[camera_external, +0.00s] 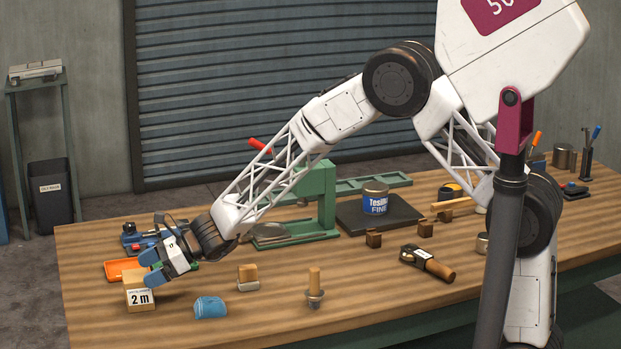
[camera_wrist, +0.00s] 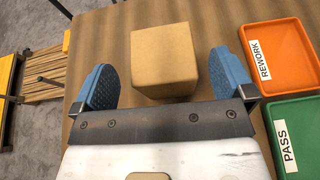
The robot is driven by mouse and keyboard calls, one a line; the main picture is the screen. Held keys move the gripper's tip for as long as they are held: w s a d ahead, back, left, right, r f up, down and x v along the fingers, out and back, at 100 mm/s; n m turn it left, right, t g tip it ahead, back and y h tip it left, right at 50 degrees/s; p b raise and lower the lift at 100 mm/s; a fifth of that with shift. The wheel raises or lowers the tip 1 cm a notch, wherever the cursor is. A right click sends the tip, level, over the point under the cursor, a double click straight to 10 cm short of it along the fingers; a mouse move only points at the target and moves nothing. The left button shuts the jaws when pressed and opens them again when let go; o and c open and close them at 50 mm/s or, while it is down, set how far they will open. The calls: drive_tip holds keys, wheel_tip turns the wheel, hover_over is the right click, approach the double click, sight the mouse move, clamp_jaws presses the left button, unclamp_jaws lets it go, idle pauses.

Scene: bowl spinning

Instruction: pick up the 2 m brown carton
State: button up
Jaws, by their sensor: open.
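The brown carton (camera_external: 141,298) stands on the wooden table near its left front corner, with a white label reading "2 m" on its front. In the wrist view the carton (camera_wrist: 164,60) is a plain tan box lying between and just ahead of the fingertips. My gripper (camera_external: 150,268) is low over the left end of the table, right by the carton's top. Its blue fingers are spread, one on each side of the carton in the wrist view (camera_wrist: 160,72), with a gap on both sides. The carton's underside is hidden.
An orange tray (camera_wrist: 274,58) marked REWORK and a green tray (camera_wrist: 295,135) marked PASS lie right of the carton in the wrist view. A blue object (camera_external: 210,307) and a small wooden-topped block (camera_external: 248,276) stand to its right outside. The table's left edge is close.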

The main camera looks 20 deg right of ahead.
sight(137, 275)
drive_tip(key=shift+x, duration=1.95)
drive_tip(key=shift+w, duration=0.1)
drive_tip(key=c, duration=1)
drive_tip(key=shift+r, duration=5.05)
